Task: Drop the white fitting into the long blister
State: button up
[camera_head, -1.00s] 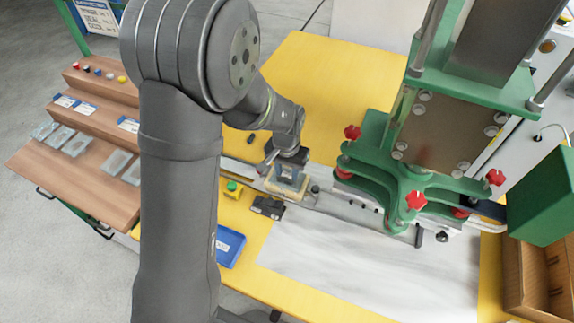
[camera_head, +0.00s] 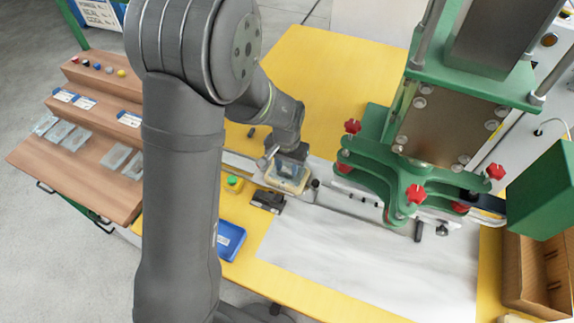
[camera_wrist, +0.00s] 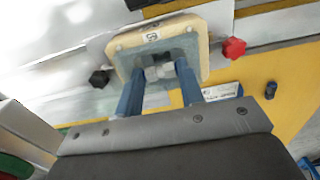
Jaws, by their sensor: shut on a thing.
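My gripper (camera_wrist: 160,85) has two blue fingers that point down into a cream-rimmed nest (camera_wrist: 119,42). The fingers are shut on a small pale grey-white piece, which I take to be the white fitting (camera_wrist: 158,72); the fingers partly hide it. A clear bluish blister (camera_wrist: 184,45) seems to lie in the nest, around and under the fingertips. I cannot tell whether the fitting touches it. In the head view the nest (camera_head: 272,180) sits on the rail left of the green press, with my gripper (camera_head: 290,166) over it.
The green press (camera_head: 385,165) with red knobs stands right of the nest. A wooden shelf (camera_head: 60,150) at left holds clear blisters and small coloured parts. A blue tray (camera_head: 229,240) and green button box (camera_head: 233,184) are near the nest. A cardboard box (camera_head: 530,270) stands far right.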

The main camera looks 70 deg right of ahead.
jog(key=shift+f, duration=0.15)
dwell(0.4)
jog(key=o, duration=1)
jog(key=c, duration=0.4)
jog(key=shift+r, duration=3.5)
